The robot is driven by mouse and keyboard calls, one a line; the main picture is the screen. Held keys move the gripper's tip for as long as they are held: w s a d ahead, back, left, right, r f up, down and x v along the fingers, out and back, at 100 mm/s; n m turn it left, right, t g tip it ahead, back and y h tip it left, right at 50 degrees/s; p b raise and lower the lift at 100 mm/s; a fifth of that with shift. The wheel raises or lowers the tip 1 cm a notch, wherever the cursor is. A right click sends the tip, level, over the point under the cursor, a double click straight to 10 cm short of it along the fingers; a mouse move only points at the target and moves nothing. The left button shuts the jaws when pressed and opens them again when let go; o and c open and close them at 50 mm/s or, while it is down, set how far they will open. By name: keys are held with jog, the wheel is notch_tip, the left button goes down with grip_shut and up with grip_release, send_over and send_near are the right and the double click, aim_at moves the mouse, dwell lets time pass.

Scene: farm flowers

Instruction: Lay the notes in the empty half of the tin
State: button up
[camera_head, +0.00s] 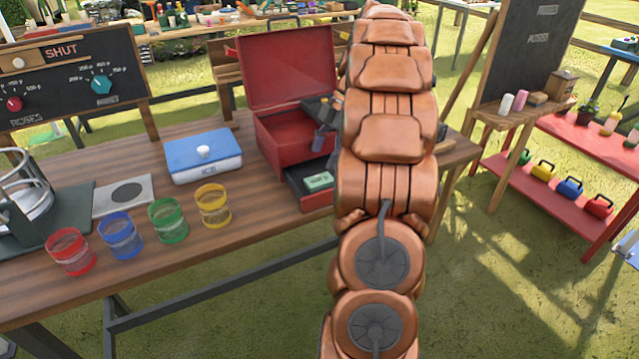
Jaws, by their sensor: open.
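The red tin (270,142) stands on the wooden table with its lid (288,68) raised. Its inside is mostly hidden from this angle, so I cannot tell its halves apart. A dark open drawer or tray (297,192) juts out at the tin's front foot. A small pale green item, possibly the notes (318,181), lies in it. My gripper (322,138) is open at the tin's right front edge, above the tray. My copper arm hides part of the gripper and the tin's right side. I see nothing held between the fingers that show.
A blue box with a white knob (203,165) stands left of the tin. Red (70,250), blue (120,235), green (168,220) and yellow (213,205) ringed jars line the front edge. A control board (70,80) stands behind. Bare tabletop shows between the jars and tin.

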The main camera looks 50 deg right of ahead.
aim_at(318, 181)
jog(key=shift+s+p+x, duration=0.15)
jog(key=shift+s+x, duration=0.05)
jog(key=shift+x, duration=1.35)
jog(key=shift+s+p+x, duration=0.15)
jog(key=shift+s+x, duration=0.05)
jog(key=shift+x, duration=1.3)
jog(key=shift+a+f, duration=0.1)
jog(key=shift+a, duration=0.05)
jog(key=shift+w+f+b, duration=0.1)
jog(key=shift+f+b, duration=0.2)
jog(key=shift+b, duration=0.35)
jog(key=shift+c, duration=0.2)
jog(key=c, duration=1.2)
jog(key=shift+r+p, duration=0.3)
jog(key=shift+p, duration=0.45)
